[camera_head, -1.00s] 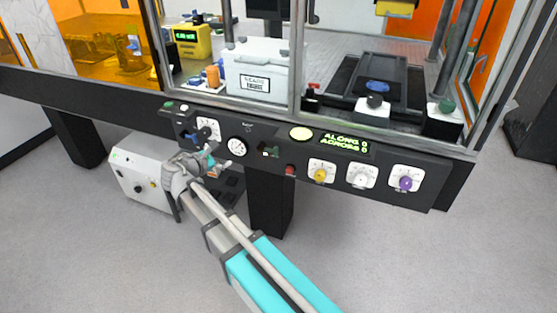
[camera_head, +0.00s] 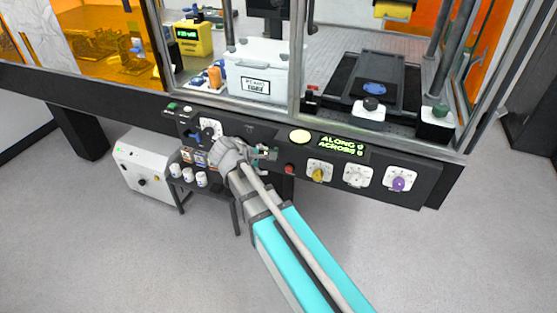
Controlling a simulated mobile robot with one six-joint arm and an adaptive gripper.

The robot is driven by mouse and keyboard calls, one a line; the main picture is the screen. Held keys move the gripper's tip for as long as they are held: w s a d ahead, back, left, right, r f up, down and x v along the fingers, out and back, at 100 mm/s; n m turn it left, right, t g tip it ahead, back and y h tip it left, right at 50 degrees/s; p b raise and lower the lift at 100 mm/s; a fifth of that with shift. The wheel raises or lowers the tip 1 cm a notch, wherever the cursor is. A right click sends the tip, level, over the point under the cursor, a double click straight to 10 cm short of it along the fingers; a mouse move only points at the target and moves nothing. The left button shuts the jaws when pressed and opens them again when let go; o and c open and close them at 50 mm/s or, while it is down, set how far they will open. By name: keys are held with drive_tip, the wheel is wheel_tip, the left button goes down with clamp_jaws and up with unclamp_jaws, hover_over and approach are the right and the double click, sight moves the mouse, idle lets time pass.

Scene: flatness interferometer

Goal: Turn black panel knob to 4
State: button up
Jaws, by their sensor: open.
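The black panel knob (camera_head: 207,132) sits on a white dial plate on the left part of the dark front panel (camera_head: 275,135). The dial numbers and the knob's pointer are too small to read. My gripper (camera_head: 268,153) is open and empty in front of the panel, to the right of the black knob and apart from it. My wrist covers the panel area just right of the knob, including the round gauge seen there before.
A yellow knob (camera_head: 318,174), a white knob (camera_head: 357,177) and a purple knob (camera_head: 398,183) are on the panel's right. A red button (camera_head: 289,169) is close right of my gripper. A small table (camera_head: 226,188) with white-and-blue containers stands below the panel.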

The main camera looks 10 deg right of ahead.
drive_tip(key=shift+s+d+r+m+g+y+p, duration=0.15)
drive_tip(key=shift+s+d+m+g+y+p, duration=0.4)
drive_tip(key=shift+s+d+m, duration=0.45)
drive_tip(key=shift+s+d+r+m+g+y+p, duration=0.2)
drive_tip(key=shift+s+d+m+g+p, duration=0.25)
drive_tip(key=shift+s+d+m+p, duration=0.5)
drive_tip(key=shift+w+d, duration=0.15)
drive_tip(key=shift+w, duration=0.15)
drive_tip(key=s+d+r+m+g+y+p, duration=0.2)
drive_tip(key=s+d+r+m+y+p, duration=0.1)
drive_tip(key=s+m+p, duration=0.2)
drive_tip(key=s+d+r+m+g+y+p, duration=0.1)
drive_tip(key=s+d+r+m+y+p, duration=0.2)
drive_tip(key=s+m+p, duration=0.1)
drive_tip(key=shift+s+d+m+g+p, duration=0.2)
drive_tip(key=shift+s+m+g+p, duration=0.2)
drive_tip(key=shift+s, duration=0.85)
drive_tip(key=shift+r+y, duration=0.1)
drive_tip(key=shift+y, duration=0.15)
